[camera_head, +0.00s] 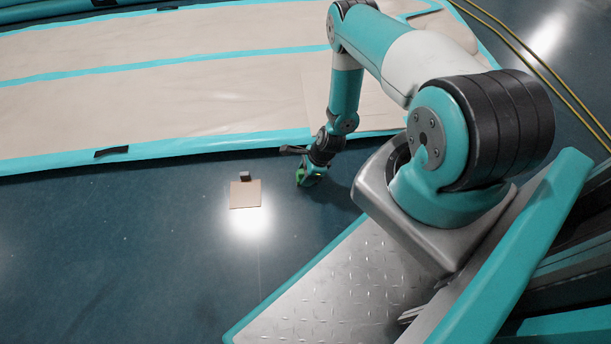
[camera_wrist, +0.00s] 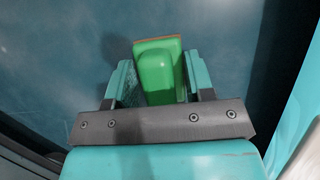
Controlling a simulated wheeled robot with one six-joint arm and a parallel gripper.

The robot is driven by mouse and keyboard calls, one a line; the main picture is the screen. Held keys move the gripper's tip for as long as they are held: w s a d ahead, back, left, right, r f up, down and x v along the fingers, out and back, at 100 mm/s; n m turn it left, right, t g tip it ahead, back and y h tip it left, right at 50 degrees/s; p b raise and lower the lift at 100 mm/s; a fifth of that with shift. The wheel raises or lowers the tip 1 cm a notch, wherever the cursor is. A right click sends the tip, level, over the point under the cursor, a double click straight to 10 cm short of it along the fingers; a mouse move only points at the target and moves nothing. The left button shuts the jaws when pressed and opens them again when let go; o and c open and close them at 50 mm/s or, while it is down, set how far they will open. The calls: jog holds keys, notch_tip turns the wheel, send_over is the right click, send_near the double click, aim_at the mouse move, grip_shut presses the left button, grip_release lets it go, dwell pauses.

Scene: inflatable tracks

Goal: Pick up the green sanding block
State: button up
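The green sanding block (camera_wrist: 160,72) has a rounded green top and a thin orange-brown edge at its far end. In the wrist view it lies between the two teal fingers of my gripper (camera_wrist: 160,80), its far end reaching past the fingertips. The right finger is very close to the block; a narrow gap shows at the left finger. In the head view my gripper (camera_head: 311,180) is low near the floor, and a bit of the green block (camera_head: 300,177) shows at its left side. Most of the block is hidden there, and I cannot tell whether it touches the floor.
A tan square sheet (camera_head: 245,195) with a small dark block (camera_head: 245,176) at its far edge lies left of my gripper. A beige inflatable track (camera_head: 190,98) with teal borders lies behind. Yellow cables (camera_head: 540,62) run at upper right. Open floor lies at left.

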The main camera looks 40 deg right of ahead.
jog(key=shift+c, duration=0.4)
jog(key=shift+r, duration=0.15)
notch_tip(320, 180, up, 20)
jog(key=p, duration=1)
